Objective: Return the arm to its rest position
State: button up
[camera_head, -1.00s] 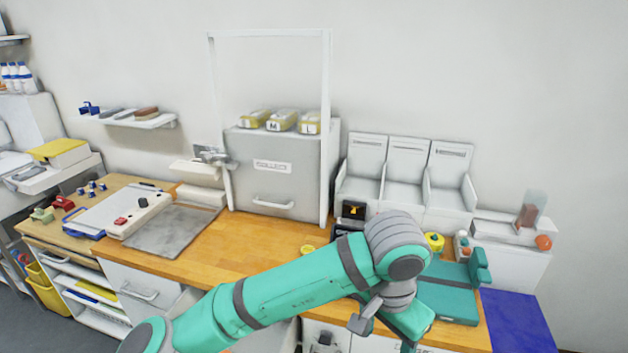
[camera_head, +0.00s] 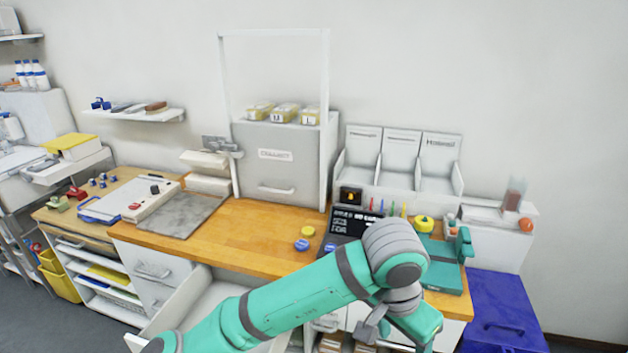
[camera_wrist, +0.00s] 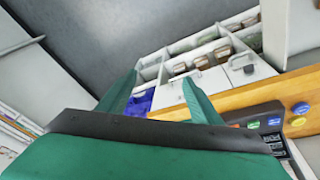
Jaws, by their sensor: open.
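My arm, teal with grey joints, reaches from the bottom of the head view toward the right part of the wooden counter (camera_head: 250,235). My gripper (camera_head: 415,325) is at the bottom right there, in front of the counter's front edge, its fingers mostly hidden. In the wrist view my gripper (camera_wrist: 160,92) shows two teal fingers spread apart with nothing between them. Beyond the fingers are the grey floor and a white compartmented unit (camera_wrist: 222,80) with brown and green items. The fingers appear clear of it.
A white drawer (camera_head: 190,300) stands open below the counter, left of my arm. A dark panel (camera_head: 345,222), yellow and blue discs and a teal device (camera_head: 445,270) are near my wrist. A blue bin (camera_head: 500,310) stands at right. Floor is free at lower left.

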jog(key=w+d+r+n+t+h, duration=0.1)
jog(key=d+r+n+t+h, duration=0.1)
jog(key=d+h, duration=0.5)
jog(key=w+d+r+n+t+h, duration=0.1)
jog(key=w+d+r+t+h, duration=0.1)
jog(key=d+h, duration=0.5)
jog(key=w+a+f+n+t+y, duration=0.1)
jog(key=a+f+n+t+y, duration=0.5)
jog(key=f+n+t, duration=0.4)
jog(key=s+a+f+n+t+y, duration=0.1)
jog(key=s+a+f+n+y, duration=0.2)
jog(key=s+a+f+y, duration=0.5)
jog(key=s+a+f+m+y, duration=0.1)
jog(key=s+a+f+m, duration=0.1)
jog(key=s+a, duration=0.6)
jog(key=s+a+f+m+y, duration=0.1)
jog(key=s+a+f+m, duration=0.2)
jog(key=s+a, duration=0.5)
jog(key=s+f, duration=0.1)
jog(key=s, duration=0.5)
jog(key=shift+s+a+f+m+g+y, duration=0.2)
jog(key=shift+s+f+m+g+y, duration=0.1)
jog(key=shift+s+f, duration=0.1)
jog(key=shift+w, duration=0.1)
